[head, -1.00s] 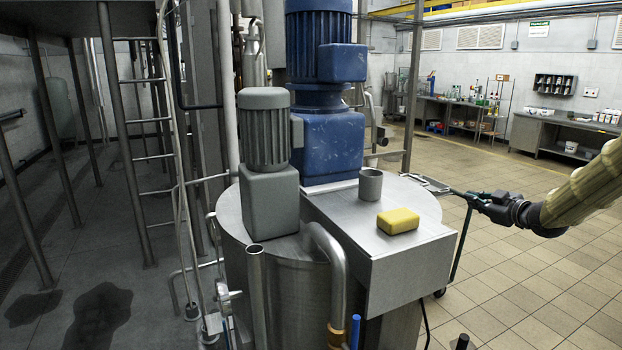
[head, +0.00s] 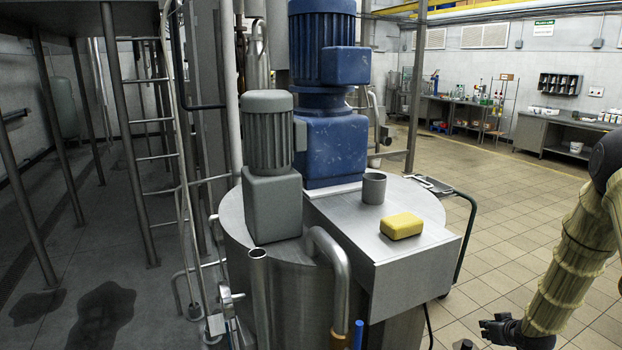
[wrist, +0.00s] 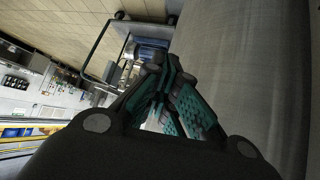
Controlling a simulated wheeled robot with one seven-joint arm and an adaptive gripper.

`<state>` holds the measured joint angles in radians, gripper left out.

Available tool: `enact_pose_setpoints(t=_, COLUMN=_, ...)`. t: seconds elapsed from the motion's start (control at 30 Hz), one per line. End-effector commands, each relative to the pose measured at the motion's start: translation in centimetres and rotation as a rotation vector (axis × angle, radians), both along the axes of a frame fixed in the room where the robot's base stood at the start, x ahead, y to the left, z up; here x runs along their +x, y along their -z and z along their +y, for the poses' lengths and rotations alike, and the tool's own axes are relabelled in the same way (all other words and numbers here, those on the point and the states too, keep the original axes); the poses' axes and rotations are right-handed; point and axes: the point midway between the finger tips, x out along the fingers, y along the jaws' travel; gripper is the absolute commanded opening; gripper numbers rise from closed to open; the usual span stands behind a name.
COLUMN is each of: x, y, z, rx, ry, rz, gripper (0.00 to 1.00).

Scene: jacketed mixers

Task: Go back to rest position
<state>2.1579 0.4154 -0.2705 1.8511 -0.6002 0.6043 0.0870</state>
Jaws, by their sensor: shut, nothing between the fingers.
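My gripper (head: 484,328) hangs low at the lower right of the head view, to the right of the steel mixer vessel (head: 340,240) and below its top. In the wrist view my gripper (wrist: 170,75) shows its teal-padded fingers closed together with nothing between them. The arm in its beige sleeve slopes down from the right edge of the head view. The gripper is apart from the vessel in the head view.
A yellow block (head: 401,226) and a grey cup (head: 374,188) stand on the vessel's top, beside the blue motor (head: 330,150) and the grey motor (head: 268,140). A cart (head: 466,240) stands behind the vessel's right side. Tiled floor is open to the right.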

Motion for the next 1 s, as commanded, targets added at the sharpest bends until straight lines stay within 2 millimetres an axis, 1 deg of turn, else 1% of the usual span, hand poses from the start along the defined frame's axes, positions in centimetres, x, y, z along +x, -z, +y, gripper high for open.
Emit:
enact_pose_setpoints(t=0.03, x=-2.1, y=2.5, z=0.0, rx=0.013, ry=0.039, rz=0.051, gripper=0.0)
enact_pose_setpoints(t=0.07, x=-3.3, y=3.8, z=0.0, rx=0.022, ry=0.064, rz=0.08, gripper=0.0)
enact_pose_setpoints(t=0.1, x=-4.9, y=5.5, z=0.0, rx=0.032, ry=0.096, rz=0.116, gripper=0.0)
enact_pose_setpoints(t=0.17, x=-7.4, y=7.8, z=0.3, rx=0.046, ry=0.141, rz=0.171, gripper=0.0)
enact_pose_setpoints(t=0.2, x=-9.2, y=9.3, z=0.6, rx=0.054, ry=0.17, rz=0.208, gripper=0.0)
enact_pose_setpoints(t=0.23, x=-10.5, y=10.4, z=0.9, rx=0.06, ry=0.191, rz=0.234, gripper=0.0)
enact_pose_setpoints(t=0.27, x=-11.8, y=11.4, z=1.4, rx=0.066, ry=0.209, rz=0.261, gripper=0.0)
enact_pose_setpoints(t=0.3, x=-13.7, y=12.6, z=2.1, rx=0.073, ry=0.231, rz=0.296, gripper=0.0)
enact_pose_setpoints(t=0.37, x=-16.4, y=14.2, z=3.6, rx=0.083, ry=0.257, rz=0.347, gripper=0.0)
enact_pose_setpoints(t=0.4, x=-18.1, y=15.1, z=4.8, rx=0.089, ry=0.268, rz=0.38, gripper=0.0)
enact_pose_setpoints(t=0.43, x=-19.4, y=15.7, z=5.8, rx=0.091, ry=0.274, rz=0.403, gripper=0.0)
enact_pose_setpoints(t=0.53, x=-23.6, y=17.1, z=9.7, rx=0.102, ry=0.275, rz=0.475, gripper=0.0)
enact_pose_setpoints(t=0.57, x=-24.8, y=17.3, z=10.9, rx=0.103, ry=0.271, rz=0.495, gripper=0.0)
enact_pose_setpoints(t=0.6, x=-26.3, y=17.6, z=12.6, rx=0.107, ry=0.264, rz=0.52, gripper=0.0)
enact_pose_setpoints(t=0.67, x=-28.8, y=17.8, z=15.1, rx=0.109, ry=0.25, rz=0.557, gripper=0.0)
enact_pose_setpoints(t=0.7, x=-30.4, y=17.9, z=16.8, rx=0.109, ry=0.238, rz=0.583, gripper=0.0)
enact_pose_setpoints(t=0.77, x=-32.9, y=17.8, z=19.2, rx=0.11, ry=0.217, rz=0.618, gripper=0.0)
enact_pose_setpoints(t=0.8, x=-34.6, y=17.6, z=20.7, rx=0.109, ry=0.205, rz=0.643, gripper=0.0)
enact_pose_setpoints(t=0.87, x=-37.2, y=17.3, z=22.9, rx=0.107, ry=0.183, rz=0.679, gripper=0.0)
enact_pose_setpoints(t=0.9, x=-38.8, y=17.0, z=24.2, rx=0.105, ry=0.17, rz=0.701, gripper=0.0)
enact_pose_setpoints(t=1.0, x=-42.5, y=16.3, z=26.7, rx=0.099, ry=0.139, rz=0.752, gripper=0.0)
